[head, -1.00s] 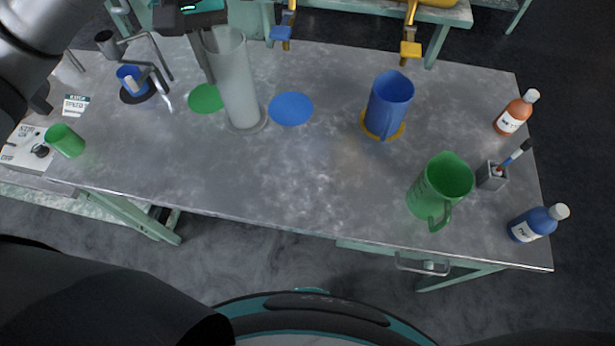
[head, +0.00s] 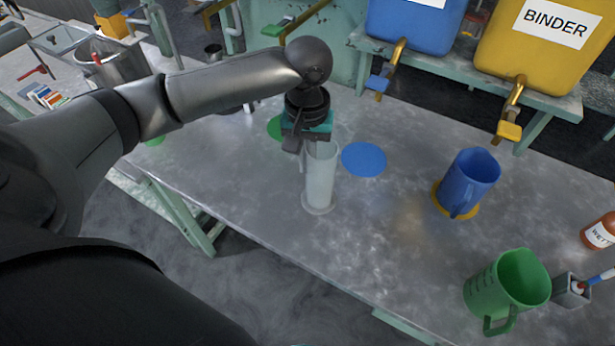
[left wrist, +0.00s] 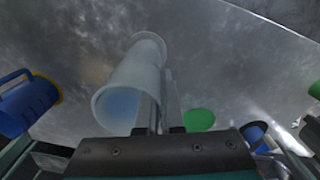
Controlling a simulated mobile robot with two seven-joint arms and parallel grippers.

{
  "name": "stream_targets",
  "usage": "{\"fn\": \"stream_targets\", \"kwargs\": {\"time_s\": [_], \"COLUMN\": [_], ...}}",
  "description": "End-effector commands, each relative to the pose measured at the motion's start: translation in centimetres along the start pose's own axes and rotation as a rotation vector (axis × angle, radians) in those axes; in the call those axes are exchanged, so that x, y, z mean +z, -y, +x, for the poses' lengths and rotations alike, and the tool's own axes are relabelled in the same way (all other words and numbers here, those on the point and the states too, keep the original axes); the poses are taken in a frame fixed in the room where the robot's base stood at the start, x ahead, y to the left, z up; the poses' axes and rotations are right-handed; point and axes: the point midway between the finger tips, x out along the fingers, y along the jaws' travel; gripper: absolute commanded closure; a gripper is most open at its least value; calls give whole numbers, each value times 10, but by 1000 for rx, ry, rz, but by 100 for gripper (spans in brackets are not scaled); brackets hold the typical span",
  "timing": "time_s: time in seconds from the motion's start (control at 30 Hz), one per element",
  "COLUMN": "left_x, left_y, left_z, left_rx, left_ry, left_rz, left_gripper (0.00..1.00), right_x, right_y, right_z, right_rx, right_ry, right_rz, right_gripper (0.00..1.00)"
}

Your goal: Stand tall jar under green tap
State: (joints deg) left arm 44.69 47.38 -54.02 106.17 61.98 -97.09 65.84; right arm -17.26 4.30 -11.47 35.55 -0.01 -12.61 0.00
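The tall jar (head: 320,181) is a frosted clear cylinder with a wide foot. It stands upright at the front of the table, between and nearer me than the green and blue discs. I cannot tell if its foot touches the tabletop. My left gripper (head: 303,158) comes from above and is shut on the jar's wall at the rim. The left wrist view shows the jar (left wrist: 128,92) against the fingers (left wrist: 165,108). The green tap (head: 278,29) is at the back, above and behind the green disc (head: 274,127), which my gripper partly hides. My right gripper is out of view.
A blue disc (head: 363,159) lies bare below the blue tap (head: 377,84). A blue jug (head: 468,182) stands on a yellow disc near the yellow tap (head: 509,130). A green jug (head: 500,285) stands front right. The table between jar and jugs is clear.

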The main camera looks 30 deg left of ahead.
Motion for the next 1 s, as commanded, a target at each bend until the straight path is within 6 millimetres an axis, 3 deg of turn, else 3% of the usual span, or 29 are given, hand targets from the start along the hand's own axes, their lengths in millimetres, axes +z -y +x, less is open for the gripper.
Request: {"fn": "stream_targets", "kwargs": {"time_s": [0.1, 0.23, 0.7, 1.0], "left_x": [1, 1, 1, 0], "left_y": [0, 0, 0, 0], "left_z": [25, 44, 51, 51], "left_rx": [-3, -1, 1, 0], "left_ry": [3, 2, 1, 1], "left_rz": [0, 0, 1, 1], "left_gripper": [100, 100, 100, 66], "right_x": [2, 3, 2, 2], "right_y": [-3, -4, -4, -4], "right_z": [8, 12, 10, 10], "right_rx": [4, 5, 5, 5], "right_ry": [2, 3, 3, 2], "right_rz": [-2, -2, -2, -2], "right_gripper": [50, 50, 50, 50]}}
